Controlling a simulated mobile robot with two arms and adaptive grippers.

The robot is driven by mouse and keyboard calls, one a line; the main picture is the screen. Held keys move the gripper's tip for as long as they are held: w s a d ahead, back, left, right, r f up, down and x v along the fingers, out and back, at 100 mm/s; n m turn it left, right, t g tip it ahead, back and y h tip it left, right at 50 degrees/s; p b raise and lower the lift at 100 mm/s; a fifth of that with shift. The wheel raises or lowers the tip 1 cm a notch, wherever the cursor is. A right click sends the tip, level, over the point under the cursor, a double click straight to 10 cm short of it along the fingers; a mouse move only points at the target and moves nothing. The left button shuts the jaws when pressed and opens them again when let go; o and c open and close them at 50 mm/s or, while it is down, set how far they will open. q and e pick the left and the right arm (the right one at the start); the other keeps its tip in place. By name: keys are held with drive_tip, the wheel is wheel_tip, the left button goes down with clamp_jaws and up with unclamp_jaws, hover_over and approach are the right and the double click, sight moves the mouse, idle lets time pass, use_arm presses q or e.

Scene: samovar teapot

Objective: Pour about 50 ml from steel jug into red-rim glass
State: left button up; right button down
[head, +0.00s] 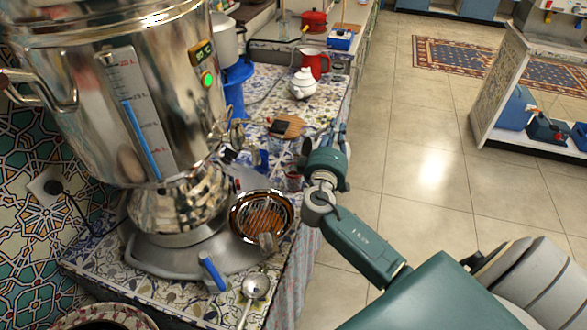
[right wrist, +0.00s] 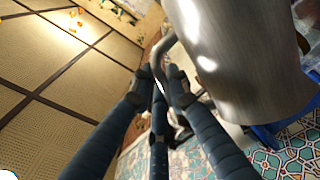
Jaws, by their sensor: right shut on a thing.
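In the right wrist view, the steel jug (right wrist: 235,65) fills the upper right as a large grey metal cylinder, tilted in the picture. Its curved handle (right wrist: 163,48) runs down between the fingers of my right gripper (right wrist: 165,85), which is shut on it. In the head view my right gripper (head: 312,140) is at the counter's right edge, mostly hidden behind my wrist, and the jug is hard to make out there. A small glass with a reddish tint (head: 293,181) stands just left of my wrist; I cannot tell its rim clearly. My left gripper is not in view.
A large steel samovar (head: 90,120) stands on the left of the tiled counter. A strainer bowl (head: 262,215), a ladle (head: 255,286), a white teapot (head: 302,84) and a red jug (head: 314,63) are also there. Open floor (head: 430,165) lies right of the counter.

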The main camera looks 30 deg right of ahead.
sight(348, 146)
drive_tip(key=shift+w+a+r, duration=0.1)
drive_tip(key=shift+a+r, duration=0.05)
drive_tip(key=shift+r, duration=0.15)
idle(0.8)
drive_tip(key=d+f+m, duration=0.1)
drive_tip(key=s+d+f+m+b, duration=0.1)
drive_tip(key=f, duration=0.1)
drive_tip(key=shift+d+g+y, duration=0.1)
drive_tip(key=shift+g+y, duration=0.2)
drive_tip(key=shift+s+d+f+m+y+b, duration=0.1)
drive_tip(key=shift+d+f+m+y+b, duration=0.25)
drive_tip(key=shift+f+m, duration=0.3)
drive_tip(key=shift+s+d+f+m+y, duration=0.15)
drive_tip(key=shift+d+f+m+y, duration=0.1)
drive_tip(key=shift+d+f+m, duration=0.35)
drive_tip(key=shift+a+f, duration=0.1)
idle(0.6)
drive_tip(key=shift+s+d+f+m+g, duration=0.15)
drive_tip(key=shift+d+f+m+g, duration=0.15)
drive_tip(key=shift+f, duration=0.3)
drive_tip(key=s+d+f+m+y+p, duration=0.2)
drive_tip(key=d+f+m+y+p, duration=0.2)
drive_tip(key=d+f+m, duration=0.1)
drive_tip(key=shift+d+f, duration=0.6)
drive_tip(key=shift+f, duration=0.15)
